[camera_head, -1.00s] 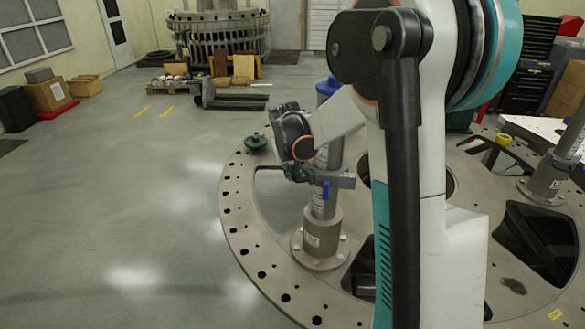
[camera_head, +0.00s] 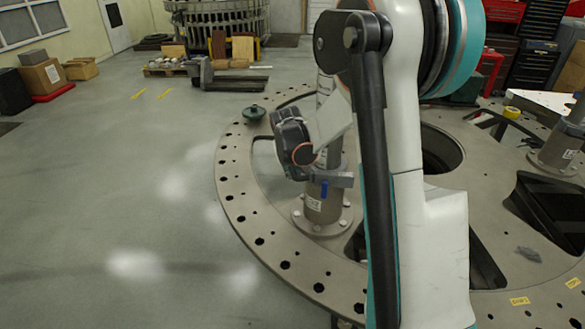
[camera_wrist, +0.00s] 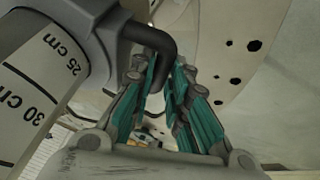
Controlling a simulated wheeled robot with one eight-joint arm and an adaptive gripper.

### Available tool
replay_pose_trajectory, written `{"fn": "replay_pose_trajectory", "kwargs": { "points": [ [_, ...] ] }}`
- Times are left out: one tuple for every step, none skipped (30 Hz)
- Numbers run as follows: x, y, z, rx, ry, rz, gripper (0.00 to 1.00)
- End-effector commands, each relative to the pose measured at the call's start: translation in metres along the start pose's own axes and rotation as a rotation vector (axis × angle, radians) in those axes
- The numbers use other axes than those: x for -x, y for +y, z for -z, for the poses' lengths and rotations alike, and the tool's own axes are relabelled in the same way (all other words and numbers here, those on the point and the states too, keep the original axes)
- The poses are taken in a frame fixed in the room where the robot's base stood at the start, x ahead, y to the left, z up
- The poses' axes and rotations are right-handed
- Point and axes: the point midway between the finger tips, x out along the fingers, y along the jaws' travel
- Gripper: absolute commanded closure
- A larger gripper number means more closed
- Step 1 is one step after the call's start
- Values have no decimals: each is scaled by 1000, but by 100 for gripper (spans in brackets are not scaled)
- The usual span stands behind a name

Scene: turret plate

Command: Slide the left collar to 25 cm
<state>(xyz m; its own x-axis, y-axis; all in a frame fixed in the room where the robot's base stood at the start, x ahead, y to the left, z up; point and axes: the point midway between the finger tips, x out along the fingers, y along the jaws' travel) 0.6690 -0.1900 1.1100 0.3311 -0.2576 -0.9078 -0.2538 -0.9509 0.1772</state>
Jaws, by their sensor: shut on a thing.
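In the wrist view the collar (camera_wrist: 95,45) is at upper left around the post (camera_wrist: 30,85). The printed 25 cm mark (camera_wrist: 62,54) shows right beside the collar's edge, and the 30 cm mark (camera_wrist: 38,100) lies farther off. My gripper (camera_wrist: 165,70) is shut on the collar's dark bent handle (camera_wrist: 152,38), between its teal pads. In the head view my gripper (camera_head: 306,160) is beside the collar, its fingertips partly hidden.
The round turret plate (camera_head: 240,190), with holes and large openings, surrounds the post. A dark green knob-like object (camera_head: 253,113) sits at its far left edge. A second post (camera_head: 560,145) stands at right. The floor (camera_head: 120,200) to the left is clear.

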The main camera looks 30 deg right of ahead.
Motion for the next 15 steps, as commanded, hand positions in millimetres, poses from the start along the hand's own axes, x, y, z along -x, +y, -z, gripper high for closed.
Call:
{"fn": "replay_pose_trajectory", "kwargs": {
  "points": [
    [-2,-1,-3,-1,-4,1,100],
    [-2,-1,-3,-1,-5,2,100],
    [-3,-1,-3,-1,-5,2,100],
    [-3,-1,-3,-1,-5,2,100],
    [-3,-1,-4,-1,-6,2,100],
    [-3,-1,-4,-1,-6,2,100],
    [-3,-1,-4,-1,-7,2,100],
    [-3,-1,-4,-1,-7,2,100],
    [-3,-1,-4,-1,-7,2,100],
    [-3,-1,-5,-1,-8,2,100],
    [-3,-1,-5,-1,-8,2,82],
    [-3,-1,-5,-1,-8,2,73],
    [-3,-1,-5,-1,-8,2,67],
    [-3,-1,-4,-1,-7,2,64],
    [-3,-1,-4,-1,-7,2,64]
  ]
}}
